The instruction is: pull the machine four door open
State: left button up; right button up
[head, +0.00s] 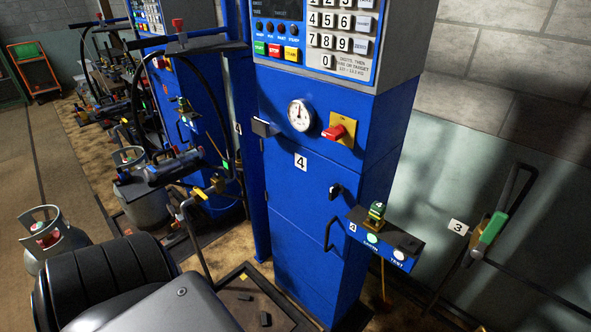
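The blue machine four (285,110) stands upright in the middle of the head view, marked by a white "4" label (300,161). Its front door panel (295,205) looks flush with the cabinet. A black door handle (329,233) is at the panel's right side, with a small black latch or knob (336,191) above it. A gauge (300,115) and a red and yellow switch (338,131) sit higher on the front. Neither of my grippers can be made out. A dark ribbed arm part of mine and a grey part fill the bottom left, apart from the door.
A small control box (385,240) juts out right of the door handle. A hose stand (200,165) and a grey gas cylinder (50,240) are to the left. A low dark-framed platform (250,295) lies before the machine. A green-handled lever (492,228) is at right.

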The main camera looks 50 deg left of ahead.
aim_at(298, 179)
jog(key=k, duration=1.1)
jog(key=u, duration=0.85)
jog(key=i, duration=1)
jog(key=z, duration=1.15)
jog(key=k, duration=0.25)
jog(key=z, duration=0.3)
